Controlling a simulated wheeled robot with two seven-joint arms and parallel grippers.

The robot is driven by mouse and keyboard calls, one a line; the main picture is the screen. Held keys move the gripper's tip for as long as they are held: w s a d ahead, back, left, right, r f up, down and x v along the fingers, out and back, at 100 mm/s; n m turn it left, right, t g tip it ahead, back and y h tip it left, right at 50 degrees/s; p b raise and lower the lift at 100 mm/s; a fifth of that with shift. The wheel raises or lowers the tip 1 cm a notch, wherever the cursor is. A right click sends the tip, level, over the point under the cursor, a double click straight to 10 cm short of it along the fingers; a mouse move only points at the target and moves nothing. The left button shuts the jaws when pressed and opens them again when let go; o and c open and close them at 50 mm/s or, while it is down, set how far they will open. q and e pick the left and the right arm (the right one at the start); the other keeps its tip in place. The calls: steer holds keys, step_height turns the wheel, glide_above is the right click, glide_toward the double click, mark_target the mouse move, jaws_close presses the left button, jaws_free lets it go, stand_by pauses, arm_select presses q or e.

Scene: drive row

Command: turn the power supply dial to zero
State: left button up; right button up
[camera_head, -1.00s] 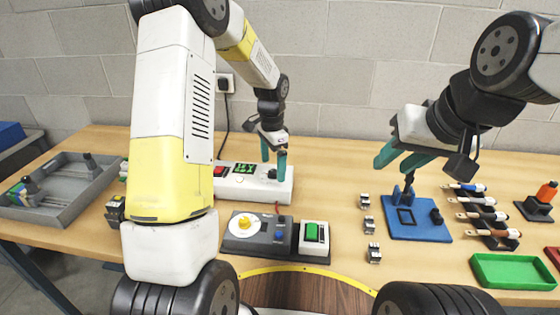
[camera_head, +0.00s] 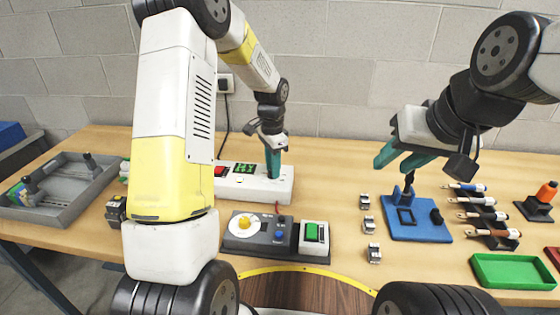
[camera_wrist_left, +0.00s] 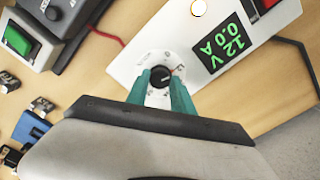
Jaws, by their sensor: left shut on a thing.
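The power supply (camera_head: 250,187) is a long white box at the back of the bench, with a red switch (camera_head: 220,171) and a green display (camera_head: 244,168). In the left wrist view the display (camera_wrist_left: 220,42) reads 12 V and 0.0 A. The black dial (camera_wrist_left: 160,77) sits on a white marked disc. My left gripper (camera_head: 273,172) is shut on the dial, one teal finger on each side; in the head view its fingers hide the dial. My right gripper (camera_head: 402,160) is open and empty above the blue fixture.
A grey unit with a yellow knob (camera_head: 244,223) and a box with a green button (camera_head: 313,233) stand in front. A blue fixture (camera_head: 420,230), several handled tools and a green tray (camera_head: 512,271) are at right. A grey tray (camera_head: 62,205) is at left.

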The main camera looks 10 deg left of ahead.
arm_select(q)
steer(key=n, duration=0.3)
steer(key=shift+n, duration=0.4)
steer(key=n, duration=0.5)
steer(key=o, duration=1.9)
steer(key=shift+o, duration=0.2)
steer(key=shift+r, duration=3.55)
